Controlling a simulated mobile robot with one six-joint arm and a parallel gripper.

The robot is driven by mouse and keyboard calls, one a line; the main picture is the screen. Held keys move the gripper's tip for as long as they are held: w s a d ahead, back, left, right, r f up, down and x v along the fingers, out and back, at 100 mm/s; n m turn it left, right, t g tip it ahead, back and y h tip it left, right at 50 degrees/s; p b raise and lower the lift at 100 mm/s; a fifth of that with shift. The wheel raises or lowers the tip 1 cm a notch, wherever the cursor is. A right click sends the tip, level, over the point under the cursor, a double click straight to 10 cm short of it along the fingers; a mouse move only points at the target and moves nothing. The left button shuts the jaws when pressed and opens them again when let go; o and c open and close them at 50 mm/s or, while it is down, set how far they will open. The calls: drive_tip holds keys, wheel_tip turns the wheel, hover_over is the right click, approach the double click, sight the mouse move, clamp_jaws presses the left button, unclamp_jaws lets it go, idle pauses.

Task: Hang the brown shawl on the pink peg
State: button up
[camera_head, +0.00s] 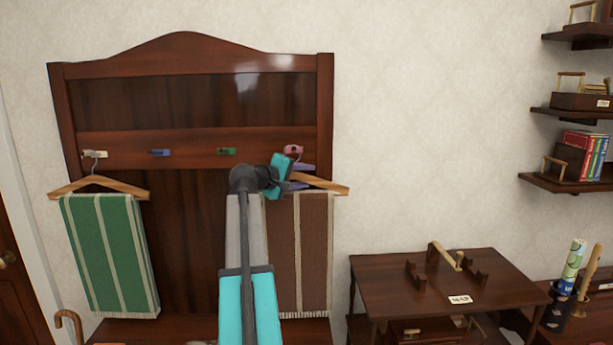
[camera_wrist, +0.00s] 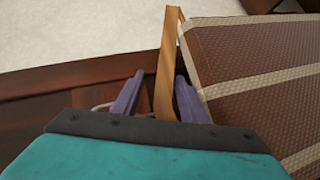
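The brown shawl (camera_head: 312,250) with pale stripes hangs over a wooden hanger (camera_head: 325,185) at the right of the dark rack, below the pink peg (camera_head: 293,150). The hanger's hook is by this peg, but whether it rests on it is partly hidden by my gripper. My gripper (camera_head: 299,177) is at the hanger's left part. In the wrist view, its purple fingers (camera_wrist: 158,92) stand either side of the wooden hanger bar (camera_wrist: 166,70). A gap shows at the left finger; the right finger is close to the bar. The shawl (camera_wrist: 250,65) lies just right of the fingers.
A green shawl (camera_head: 105,250) hangs on a hanger at the pale left peg (camera_head: 95,154). The blue peg (camera_head: 159,152) and green peg (camera_head: 227,151) are empty. A small dark table (camera_head: 400,290) stands right of the rack, with wall shelves (camera_head: 570,184) beyond.

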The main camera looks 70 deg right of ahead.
drive_tip(key=shift+f, duration=0.15)
drive_tip(key=shift+a, duration=0.1)
drive_tip(key=shift+w+a+b, duration=0.1)
drive_tip(key=shift+a+b, duration=0.2)
drive_tip(key=shift+a, duration=0.15)
drive_tip(key=b+v, duration=0.3)
drive_tip(key=v, duration=0.9)
drive_tip(key=shift+a+r, duration=0.3)
drive_tip(key=shift+w, duration=0.15)
drive_tip(key=shift+w, duration=0.1)
